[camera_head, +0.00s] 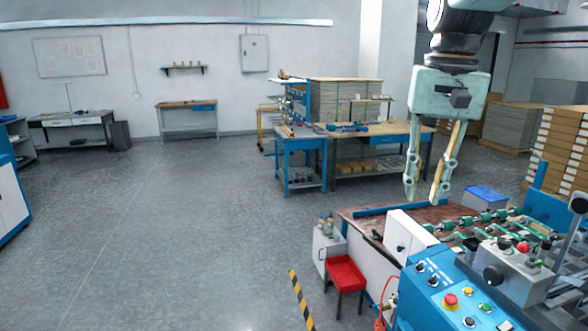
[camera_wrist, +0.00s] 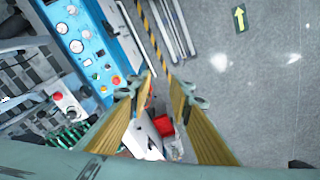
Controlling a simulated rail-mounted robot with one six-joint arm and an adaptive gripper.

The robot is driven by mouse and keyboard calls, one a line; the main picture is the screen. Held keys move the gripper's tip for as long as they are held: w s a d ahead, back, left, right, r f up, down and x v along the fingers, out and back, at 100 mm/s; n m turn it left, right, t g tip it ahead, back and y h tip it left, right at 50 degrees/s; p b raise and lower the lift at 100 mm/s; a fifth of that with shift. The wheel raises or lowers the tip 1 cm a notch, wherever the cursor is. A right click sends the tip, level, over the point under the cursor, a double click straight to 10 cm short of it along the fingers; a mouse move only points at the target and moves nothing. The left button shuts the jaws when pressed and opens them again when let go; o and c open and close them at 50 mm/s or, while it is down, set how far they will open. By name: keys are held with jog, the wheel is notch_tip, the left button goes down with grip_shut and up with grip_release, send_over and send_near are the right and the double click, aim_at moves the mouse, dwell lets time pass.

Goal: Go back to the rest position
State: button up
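My gripper (camera_head: 423,198) hangs with its fingers downward at the upper right of the head view, above the laminating machine (camera_head: 440,290). Its two pale green fingers with yellowish pads stand apart, and nothing is seen between them. In the wrist view my gripper (camera_wrist: 166,88) also shows a gap between the fingertips, with only the floor and machine side far below. No laminating roll can be made out in the grip.
The machine's blue control panel (camera_head: 450,298) is at the lower right. A red stool (camera_head: 345,273) stands beside it. A workbench (camera_head: 385,138) is behind, and stacked boxes (camera_head: 562,150) are at the right. Open grey floor lies to the left.

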jog(key=s+a+f+n+t+b, duration=0.1)
jog(key=s+a+f, duration=0.1)
jog(key=s, duration=0.8)
jog(key=s+a+f+n+t+b, duration=0.1)
jog(key=s+f, duration=0.4)
jog(key=s, duration=0.6)
jog(key=s+a+f+n+t+b, duration=0.1)
jog(key=s+f, duration=0.3)
jog(key=s, duration=0.6)
jog(key=shift+s+a+f+b, duration=0.25)
jog(key=shift+a+b, duration=0.45)
jog(key=shift+a, duration=0.2)
jog(key=shift+w, duration=0.1)
